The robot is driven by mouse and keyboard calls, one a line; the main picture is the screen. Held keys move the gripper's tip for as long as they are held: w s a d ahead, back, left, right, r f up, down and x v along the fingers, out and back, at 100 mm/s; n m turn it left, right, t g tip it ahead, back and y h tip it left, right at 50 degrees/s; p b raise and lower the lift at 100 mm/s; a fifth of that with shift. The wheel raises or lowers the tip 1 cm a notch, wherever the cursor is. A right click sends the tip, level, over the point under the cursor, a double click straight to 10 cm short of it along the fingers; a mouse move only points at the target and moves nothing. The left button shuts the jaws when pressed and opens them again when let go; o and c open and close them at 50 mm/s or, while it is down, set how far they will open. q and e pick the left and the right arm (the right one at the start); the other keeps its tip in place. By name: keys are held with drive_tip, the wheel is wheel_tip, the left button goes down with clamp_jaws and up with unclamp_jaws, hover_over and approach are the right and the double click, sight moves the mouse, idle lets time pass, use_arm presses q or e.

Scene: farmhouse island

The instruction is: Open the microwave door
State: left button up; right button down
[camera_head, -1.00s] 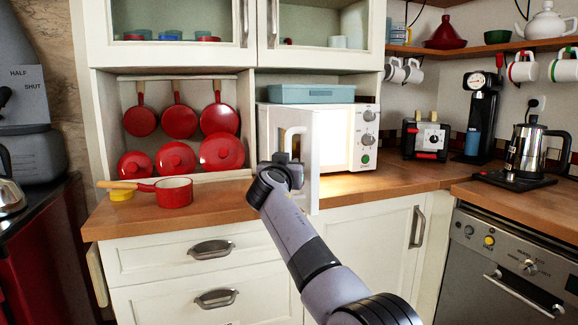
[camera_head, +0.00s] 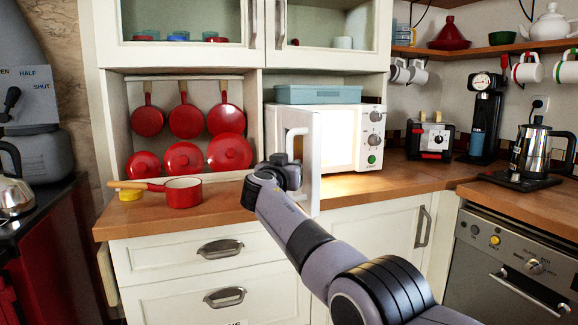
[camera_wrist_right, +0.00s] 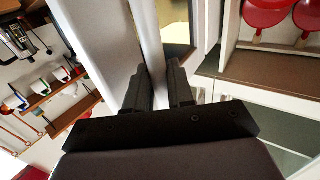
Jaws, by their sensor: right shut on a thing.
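The white microwave (camera_head: 372,141) stands on the wooden counter. Its door (camera_head: 312,165) is swung part way out, and the bright interior (camera_head: 340,140) shows to the right of the door's free edge. The white door handle (camera_head: 291,138) is on the outer face, near that edge. My right gripper (camera_head: 279,160) is at the lower part of the handle, its fingertips hard to see there. In the right wrist view, its two dark fingers (camera_wrist_right: 161,82) are closed around the white handle bar (camera_wrist_right: 151,40). My left gripper is not in view.
A red saucepan (camera_head: 183,192) sits on the counter (camera_head: 235,206) to the left. A blue-grey box (camera_head: 318,94) lies on top of the microwave. A toaster (camera_head: 430,139) and a moka pot (camera_head: 533,152) stand to the right. Drawers (camera_head: 220,248) are below the counter.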

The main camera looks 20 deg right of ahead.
drive_tip(key=shift+d+r, duration=0.15)
drive_tip(key=shift+r, duration=0.5)
drive_tip(key=c, duration=1.1)
unclamp_jaws()
drive_tip(key=shift+w+f, duration=0.4)
drive_tip(key=shift+f, duration=0.05)
drive_tip(key=shift+a+f, duration=0.15)
drive_tip(key=shift+a, duration=0.05)
drive_tip(key=b+v, duration=0.2)
drive_tip(key=v, duration=0.5)
drive_tip(key=shift+d, duration=0.1)
